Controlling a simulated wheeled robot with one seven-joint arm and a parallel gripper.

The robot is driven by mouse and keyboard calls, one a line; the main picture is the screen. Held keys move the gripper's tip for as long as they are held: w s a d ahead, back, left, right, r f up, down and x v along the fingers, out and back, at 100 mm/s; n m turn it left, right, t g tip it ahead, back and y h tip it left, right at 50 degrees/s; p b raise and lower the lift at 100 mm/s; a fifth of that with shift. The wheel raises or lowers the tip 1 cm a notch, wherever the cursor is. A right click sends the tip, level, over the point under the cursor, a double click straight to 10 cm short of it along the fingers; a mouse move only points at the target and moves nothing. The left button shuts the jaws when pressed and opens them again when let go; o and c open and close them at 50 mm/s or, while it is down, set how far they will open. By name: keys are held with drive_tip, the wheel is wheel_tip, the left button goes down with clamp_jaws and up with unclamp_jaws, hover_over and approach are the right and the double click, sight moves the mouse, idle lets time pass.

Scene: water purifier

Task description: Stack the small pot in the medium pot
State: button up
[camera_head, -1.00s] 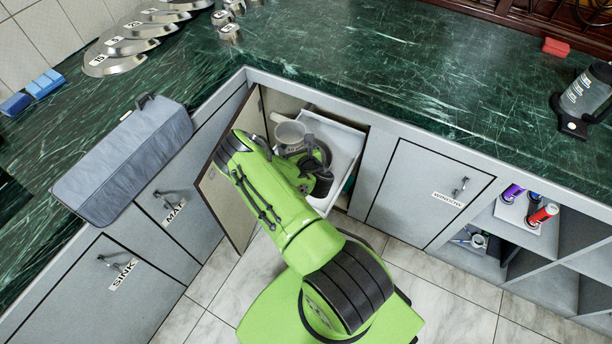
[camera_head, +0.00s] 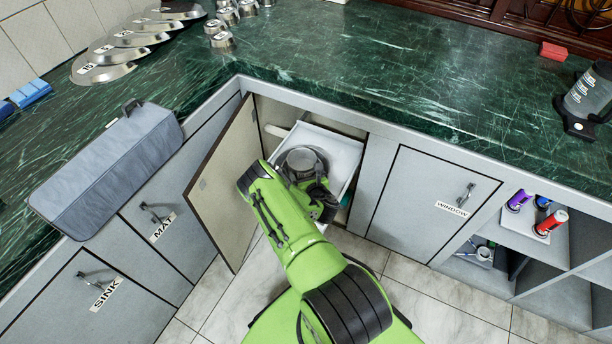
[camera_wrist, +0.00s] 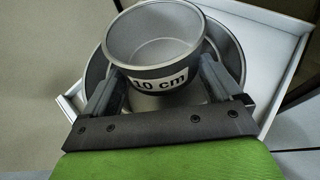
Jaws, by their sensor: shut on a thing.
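The small pot (camera_wrist: 152,52) is grey metal with a "10 cm" label, and its open top faces up. My gripper (camera_wrist: 165,85) is shut on it, with one finger on each side. The small pot also shows in the head view (camera_head: 302,160), beyond my wrist. A wider metal pot (camera_wrist: 229,50), apparently the medium pot, lies below and around it. The small pot overlaps the wider pot's opening, slightly tilted in the wrist view. I cannot tell whether it touches the bottom. My gripper and the small pot hide much of the wider pot.
The wider pot sits on a white pull-out tray (camera_head: 343,150) in the open corner cabinet. The open cabinet door (camera_head: 222,185) stands close on my arm's left. The green counter (camera_head: 380,75) edge is above and behind. A closed "WINDOW" door (camera_head: 425,205) is at the right.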

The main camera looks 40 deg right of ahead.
drive_tip(key=shift+f+b, duration=0.6)
drive_tip(key=o, duration=0.8)
drive_tip(key=shift+s, duration=0.1)
drive_tip(key=shift+c, duration=0.2)
drive_tip(key=shift+a+f, duration=0.1)
